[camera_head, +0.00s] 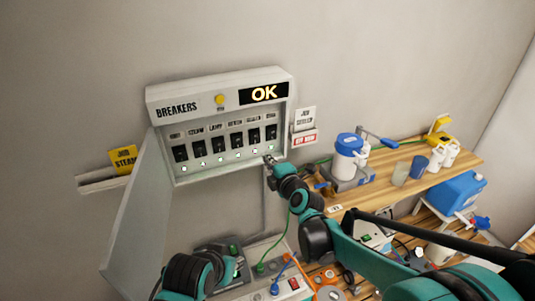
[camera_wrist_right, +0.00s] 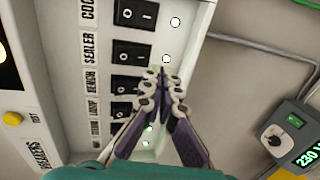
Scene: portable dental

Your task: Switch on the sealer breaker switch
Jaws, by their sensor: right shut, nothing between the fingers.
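The breaker box (camera_head: 160,102) hangs on the wall with its door open. It holds a row of several black rocker switches under labels. The sealer switch (camera_head: 254,134) is second from the right; in the right wrist view it (camera_wrist_right: 132,52) sits beside the SEALER label. A small round lamp (camera_wrist_right: 166,58) is beside it. My right gripper (camera_head: 269,160) is shut and empty at the box's lower right edge. In the right wrist view its fingertips (camera_wrist_right: 163,73) are close to the sealer lamp; contact is unclear. Which way the sealer rocker is tipped is unclear. My left gripper's fingers do not show.
The open door (camera_head: 137,215) stands out at the left. A wooden shelf (camera_head: 455,160) with containers is at the right. A bench with cables lies below.

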